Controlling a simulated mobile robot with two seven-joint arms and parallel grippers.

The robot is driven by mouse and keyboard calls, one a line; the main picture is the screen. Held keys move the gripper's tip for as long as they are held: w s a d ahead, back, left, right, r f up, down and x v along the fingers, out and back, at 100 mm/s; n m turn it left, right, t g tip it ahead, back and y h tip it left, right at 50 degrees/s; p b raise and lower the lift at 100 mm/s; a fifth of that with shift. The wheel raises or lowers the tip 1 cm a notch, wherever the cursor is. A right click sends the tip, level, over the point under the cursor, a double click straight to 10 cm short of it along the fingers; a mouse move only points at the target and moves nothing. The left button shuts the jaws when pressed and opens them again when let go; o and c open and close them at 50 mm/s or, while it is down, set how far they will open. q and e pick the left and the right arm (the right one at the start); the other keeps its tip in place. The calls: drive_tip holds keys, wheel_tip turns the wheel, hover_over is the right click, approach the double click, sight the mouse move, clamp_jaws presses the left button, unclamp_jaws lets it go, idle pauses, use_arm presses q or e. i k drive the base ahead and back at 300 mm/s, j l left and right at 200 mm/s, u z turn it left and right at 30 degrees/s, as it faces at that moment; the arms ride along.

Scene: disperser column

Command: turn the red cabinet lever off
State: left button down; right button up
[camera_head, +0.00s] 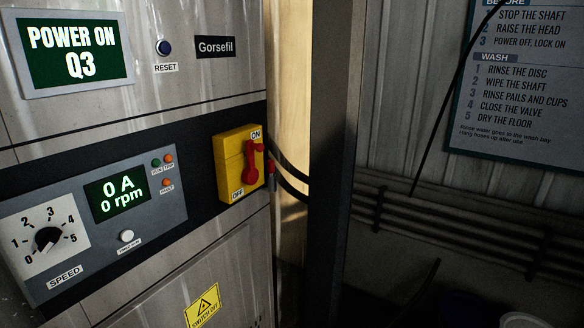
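The red lever (251,163) sits on a yellow switch box (233,167) on the right side of the metal cabinet (185,270). The lever's handle points up, towards the ON label at the top of the box. The OFF label is at the bottom of the box. A green display (74,52) at the upper left reads POWER ON Q3. Neither of my grippers shows in the head view.
A grey panel with a speed dial (46,238) and a display (117,194) reading 0 A, 0 rpm is left of the switch box. A dark post (333,150) and black cables stand just right of the cabinet. A wash instruction sign (520,90) hangs on the right wall.

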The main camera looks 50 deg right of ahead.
sight(250, 176)
drive_tip(key=z, duration=1.45)
